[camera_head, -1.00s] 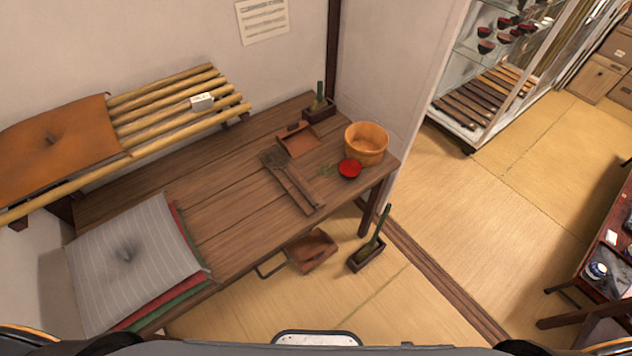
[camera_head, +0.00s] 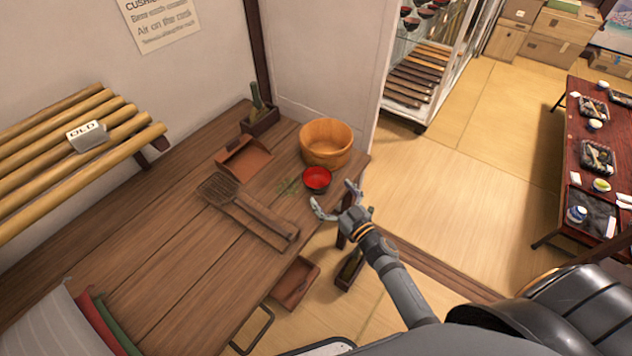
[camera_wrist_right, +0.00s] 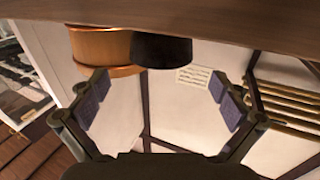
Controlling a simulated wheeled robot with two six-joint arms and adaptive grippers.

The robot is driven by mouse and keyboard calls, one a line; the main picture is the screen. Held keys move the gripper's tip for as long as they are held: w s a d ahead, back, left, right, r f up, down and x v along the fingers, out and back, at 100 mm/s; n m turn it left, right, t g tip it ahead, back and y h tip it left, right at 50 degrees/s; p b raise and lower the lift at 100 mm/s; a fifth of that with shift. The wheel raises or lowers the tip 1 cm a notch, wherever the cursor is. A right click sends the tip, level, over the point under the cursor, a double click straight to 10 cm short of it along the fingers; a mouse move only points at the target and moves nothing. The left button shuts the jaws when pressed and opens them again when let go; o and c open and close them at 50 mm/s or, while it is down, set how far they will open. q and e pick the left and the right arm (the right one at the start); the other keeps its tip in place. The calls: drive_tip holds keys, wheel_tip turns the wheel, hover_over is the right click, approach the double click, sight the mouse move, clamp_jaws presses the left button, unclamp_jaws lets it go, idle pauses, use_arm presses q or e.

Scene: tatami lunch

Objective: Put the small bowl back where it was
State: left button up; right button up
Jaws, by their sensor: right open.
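The small bowl (camera_head: 317,179), red inside, stands upright on the wooden bench near its right end. In the wrist view, which appears upside down, its dark outside (camera_wrist_right: 162,50) shows beyond the fingers. My right gripper (camera_head: 336,198) is open and empty, just in front of the bowl, its fingers spread toward it; it also shows in the wrist view (camera_wrist_right: 160,97). I see no contact with the bowl. My left gripper is not in view. Similar dark bowls with red insides (camera_head: 420,14) stand in the glass cabinet (camera_head: 398,60) at the back.
A wooden tub (camera_head: 327,146) stands right behind the bowl. A low red table (camera_head: 570,140) with set trays stands at the right. Open tatami floor (camera_head: 470,200) lies between.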

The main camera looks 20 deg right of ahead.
sight(317, 184)
drive_tip(key=shift+x, duration=1)
drive_tip(key=shift+w, duration=0.35)
drive_tip(key=x, duration=0.4)
drive_tip(key=shift+w+a+f, duration=0.2)
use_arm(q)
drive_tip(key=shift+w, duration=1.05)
use_arm(e)
drive_tip(key=shift+s, duration=0.1)
drive_tip(key=c, duration=1.2)
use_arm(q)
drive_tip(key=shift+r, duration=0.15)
use_arm(e)
drive_tip(key=shift+r, duration=0.15)
